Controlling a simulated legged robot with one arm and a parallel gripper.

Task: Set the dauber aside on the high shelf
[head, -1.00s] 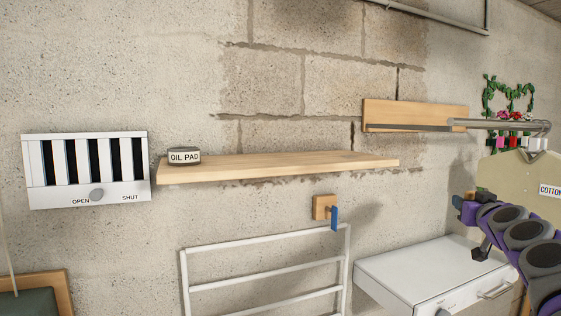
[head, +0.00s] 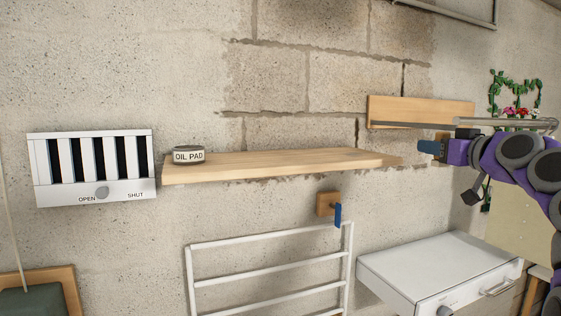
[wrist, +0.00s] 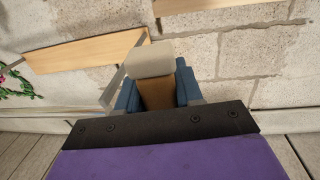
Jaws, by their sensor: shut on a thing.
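The high shelf (head: 290,167) is a light wooden board on the block wall in the head view. A round tin marked OIL PAD (head: 188,155) stands at its left end; the rest of its top is bare. My gripper (head: 428,149) is to the right of the shelf's right end, at about shelf height in the picture. In the wrist view its blue fingers are shut on the dauber (wrist: 157,95), a brown block with a pale grey-beige end (wrist: 150,61) pointing away from me. In the head view the dauber is mostly hidden by the gripper.
A wooden board with a metal rail (head: 420,110) is on the wall above and behind my gripper. Below are a blue hook on a wooden block (head: 326,203), a white rack (head: 268,235) and a white cabinet (head: 435,268). A white OPEN/SHUT vent (head: 92,170) is at left.

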